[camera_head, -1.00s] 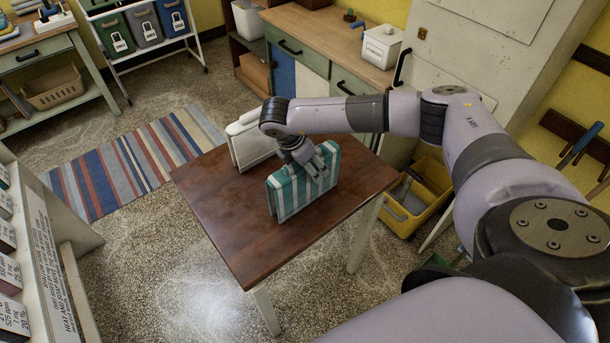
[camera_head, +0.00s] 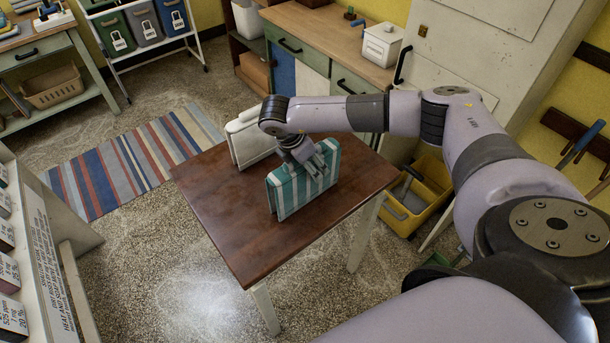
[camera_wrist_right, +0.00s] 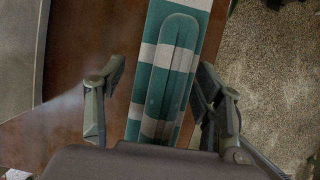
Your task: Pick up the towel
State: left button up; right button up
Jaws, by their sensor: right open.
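A folded towel with teal and white stripes (camera_head: 293,192) stands upright on the brown table (camera_head: 235,235). My right gripper (camera_head: 316,164) is at its top edge, pointing down. In the right wrist view the towel (camera_wrist_right: 172,65) runs up between the two spread fingers of the right gripper (camera_wrist_right: 162,80). The fingers are open, one on each side of the towel. The left finger stands apart from it; the right finger is close to it, and I cannot tell if they touch. My left gripper is not in view.
A white folded item (camera_head: 249,137) stands upright behind the striped towel, close to my right wrist. The front and left of the table top are bare. A yellow bin (camera_head: 428,200) stands on the floor to the right. A striped rug (camera_head: 125,160) lies at the left.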

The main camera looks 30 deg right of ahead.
jog(key=shift+c, duration=0.4)
grip_shut()
dwell(0.4)
